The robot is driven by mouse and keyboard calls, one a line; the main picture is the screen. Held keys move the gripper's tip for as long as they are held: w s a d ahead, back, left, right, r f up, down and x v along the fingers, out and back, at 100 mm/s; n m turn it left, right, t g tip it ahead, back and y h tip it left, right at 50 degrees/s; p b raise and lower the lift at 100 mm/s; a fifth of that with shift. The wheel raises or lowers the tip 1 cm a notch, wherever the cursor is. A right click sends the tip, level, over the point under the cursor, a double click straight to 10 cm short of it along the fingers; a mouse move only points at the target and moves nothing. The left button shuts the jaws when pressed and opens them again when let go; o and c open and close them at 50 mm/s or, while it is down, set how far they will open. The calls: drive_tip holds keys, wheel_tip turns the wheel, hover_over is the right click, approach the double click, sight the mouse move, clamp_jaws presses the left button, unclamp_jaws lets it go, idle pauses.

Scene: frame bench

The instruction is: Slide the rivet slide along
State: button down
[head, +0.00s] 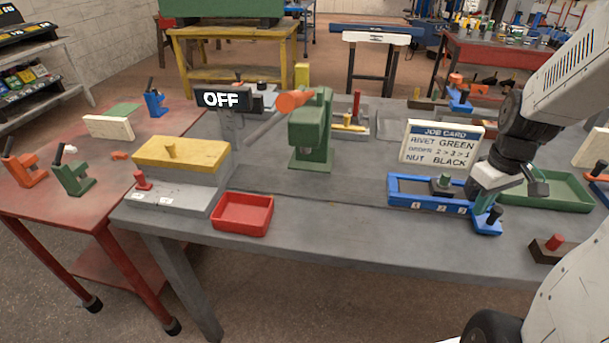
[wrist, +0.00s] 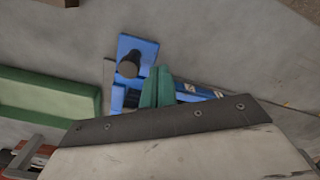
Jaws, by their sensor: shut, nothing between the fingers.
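The blue rivet slide unit (head: 404,200) lies on the grey bench at the right, with number labels along its front. A dark green-grey block with a black knob (head: 441,186) sits in it near the middle label. At its right end is a blue block with a dark knob (head: 489,219); it also shows in the wrist view (wrist: 128,65). My gripper (wrist: 157,82) shows as two green fingers shut together with nothing between them. They hang over the right part of the unit, beside the blue end block. I cannot tell whether they touch it.
A job card (head: 441,145) stands behind the unit. A green tray (head: 550,203) is to its right, and a dark block with a red knob (head: 548,249) lies in front. A green press (head: 311,135) and red tray (head: 243,215) are farther left. The bench front between is clear.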

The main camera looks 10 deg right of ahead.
drive_tip(key=shift+w+a, duration=0.1)
drive_tip(key=shift+a, duration=0.2)
wheel_tip(320, 180, up, 7)
idle(0.8)
idle(0.3)
drive_tip(key=s+a+r+m, duration=0.1)
drive_tip(key=s+a+r, duration=0.2)
drive_tip(key=s+a, duration=0.3)
drive_tip(key=s+a+r+m+t, duration=0.1)
drive_tip(key=s+a+r, duration=0.3)
drive_tip(key=a, duration=0.7)
drive_tip(key=shift+s+a, duration=0.4)
drive_tip(key=shift+s, duration=0.75)
idle(0.3)
